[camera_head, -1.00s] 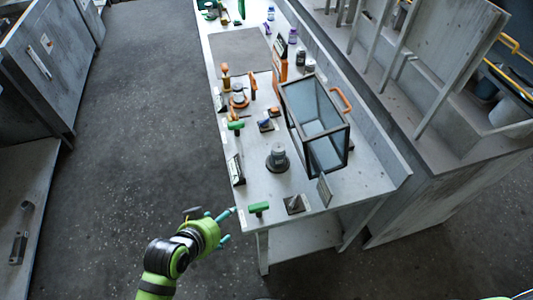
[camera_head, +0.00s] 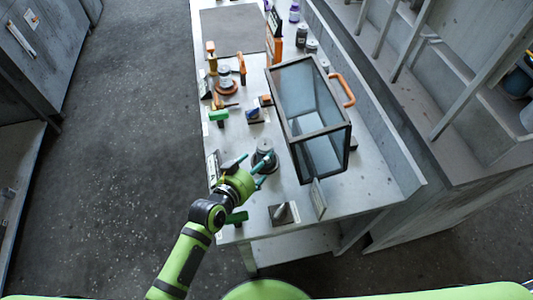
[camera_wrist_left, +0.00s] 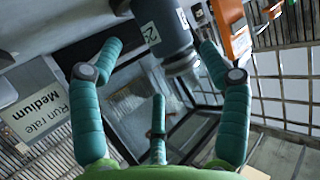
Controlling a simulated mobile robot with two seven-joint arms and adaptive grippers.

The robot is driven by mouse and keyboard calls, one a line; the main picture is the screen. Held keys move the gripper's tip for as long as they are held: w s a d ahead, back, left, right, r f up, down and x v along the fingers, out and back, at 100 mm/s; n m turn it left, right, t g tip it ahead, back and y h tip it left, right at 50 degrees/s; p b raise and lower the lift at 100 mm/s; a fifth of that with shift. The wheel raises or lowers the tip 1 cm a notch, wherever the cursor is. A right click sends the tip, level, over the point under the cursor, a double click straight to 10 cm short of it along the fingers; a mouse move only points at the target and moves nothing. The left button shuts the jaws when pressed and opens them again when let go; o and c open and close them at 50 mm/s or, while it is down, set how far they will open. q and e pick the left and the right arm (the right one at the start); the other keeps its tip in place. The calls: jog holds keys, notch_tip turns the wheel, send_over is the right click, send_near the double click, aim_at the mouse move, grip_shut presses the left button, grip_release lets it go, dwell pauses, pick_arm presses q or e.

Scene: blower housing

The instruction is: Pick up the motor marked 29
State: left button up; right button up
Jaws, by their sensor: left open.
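A dark grey cylindrical motor (camera_head: 264,148) stands upright on a round dark base on the table, left of the glass-sided box. In the left wrist view the motor (camera_wrist_left: 165,22) is at the top, carrying a white label with a 2 on it; the rest of the marking is unclear. My left gripper (camera_head: 257,168) is open at the motor's near side, its fingers spread toward it. In the left wrist view the open fingers (camera_wrist_left: 161,45) lie on either side of the motor's lower end; I cannot tell if they touch it. My right gripper is not in view.
The framed glass box (camera_head: 310,118) with an orange handle stands right of the motor. A sign reading "Run rate Medium" (camera_wrist_left: 35,108) is close by.

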aim_at(265, 168)
pick_arm(q)
jog(key=shift+w+d+f, duration=0.1)
jog(key=shift+w+d, duration=0.15)
jog(key=shift+w, duration=0.15)
jog(key=x, duration=0.3)
jog(key=shift+w+d+f+p, duration=0.1)
jog(key=shift+w+f+p, duration=0.2)
jog(key=shift+w+d+f, duration=0.2)
jog(key=shift+w+f, duration=0.05)
jog(key=shift+w, duration=0.1)
jog(key=shift+s, duration=0.1)
jog(key=c, duration=1.2)
jog(key=shift+r, duration=0.15)
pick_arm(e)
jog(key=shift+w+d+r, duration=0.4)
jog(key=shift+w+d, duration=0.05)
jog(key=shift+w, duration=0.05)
